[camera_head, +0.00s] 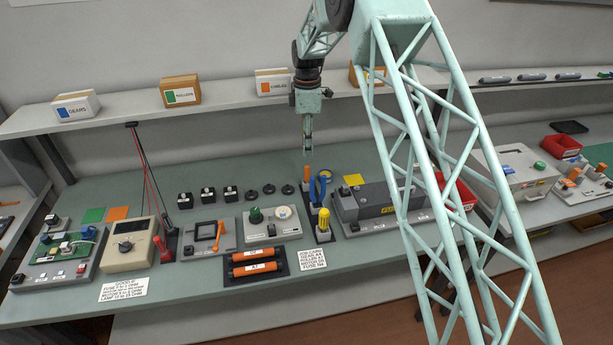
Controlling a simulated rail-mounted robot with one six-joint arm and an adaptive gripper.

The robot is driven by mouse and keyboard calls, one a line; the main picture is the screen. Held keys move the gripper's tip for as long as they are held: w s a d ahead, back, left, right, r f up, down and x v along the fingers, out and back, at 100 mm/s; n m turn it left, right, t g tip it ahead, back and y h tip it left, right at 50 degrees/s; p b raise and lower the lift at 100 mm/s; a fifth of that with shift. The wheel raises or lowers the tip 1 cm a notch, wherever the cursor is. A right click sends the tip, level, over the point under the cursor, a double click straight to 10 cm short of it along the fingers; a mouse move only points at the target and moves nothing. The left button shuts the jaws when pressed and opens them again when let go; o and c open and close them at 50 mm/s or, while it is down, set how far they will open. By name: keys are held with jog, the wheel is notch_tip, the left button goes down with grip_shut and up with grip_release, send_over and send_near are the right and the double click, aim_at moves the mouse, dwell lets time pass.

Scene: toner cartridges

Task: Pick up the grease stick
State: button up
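My gripper (307,150) points straight down above the back of the bench. Its fingers look close together, but they are too small to tell whether they are open or shut. Below them is a dark tool rack (313,240) with several upright tools: an orange-handled one (307,173) at the back, a blue one (319,188) in the middle and a yellow one (323,221) in front. I cannot tell for sure which of them is the grease stick. The gripper's tips appear just above the orange-handled tool, with depth unclear.
A grey machine (372,205) stands right of the rack; a device with green and white knobs (270,225) stands left. Two orange-and-black cartridges (255,268) lie in front. A shelf (225,98) with boxes runs behind. My lattice arm hides part of the right side.

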send_over(307, 180)
jog(key=w, duration=0.1)
jog(key=shift+f, duration=4.3)
jog(key=shift+f+p, duration=0.5)
jog(key=shift+f, duration=2.1)
jog(key=c, duration=0.8)
